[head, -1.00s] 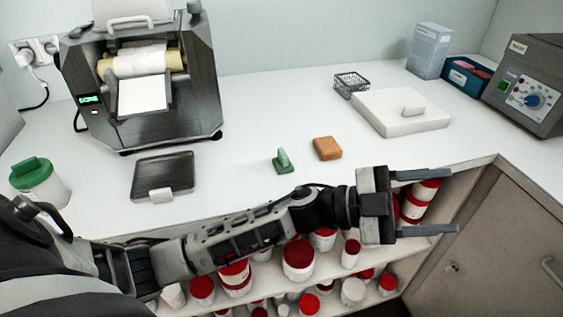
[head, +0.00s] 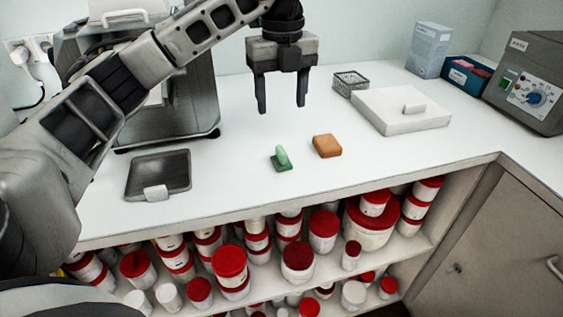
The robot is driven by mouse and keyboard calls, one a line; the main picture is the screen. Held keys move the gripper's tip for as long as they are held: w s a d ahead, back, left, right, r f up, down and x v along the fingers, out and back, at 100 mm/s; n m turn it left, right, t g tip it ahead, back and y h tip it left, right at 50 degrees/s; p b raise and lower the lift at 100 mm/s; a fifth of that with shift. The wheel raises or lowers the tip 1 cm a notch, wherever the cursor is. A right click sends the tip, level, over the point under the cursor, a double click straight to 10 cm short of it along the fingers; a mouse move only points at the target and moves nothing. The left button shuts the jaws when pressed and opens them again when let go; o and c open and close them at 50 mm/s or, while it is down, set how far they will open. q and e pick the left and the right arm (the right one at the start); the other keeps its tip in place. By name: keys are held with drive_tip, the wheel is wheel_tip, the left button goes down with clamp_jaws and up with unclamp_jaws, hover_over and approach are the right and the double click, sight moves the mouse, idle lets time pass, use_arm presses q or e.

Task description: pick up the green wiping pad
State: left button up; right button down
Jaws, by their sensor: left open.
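The green wiping pad (head: 282,161) lies on the white worktop, with an upright lighter green grip on top of it. My left gripper (head: 282,108) is above the worktop, pointing down, with its two fingers apart and nothing between them. In the picture it is above the pad, with a clear gap between fingertips and pad. My right gripper does not show.
An orange-brown block (head: 327,146) lies just right of the pad. A dark tray (head: 172,163) lies to the left, and a white slab with a handle (head: 372,117) to the right. A wire basket (head: 350,83) stands behind. Below the worktop (head: 235,185), shelves hold several red-lidded tubs.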

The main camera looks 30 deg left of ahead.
sight(281, 148)
use_arm(q)
wheel_tip(281, 148, down, 7)
drive_tip(key=shift+f+b, duration=0.1)
drive_tip(key=shift+b, duration=0.2)
drive_tip(key=shift+a+f+p, duration=0.15)
drive_tip(key=shift+f+p, duration=0.15)
drive_tip(key=shift+f, duration=2.35)
drive_tip(key=c, duration=1.1)
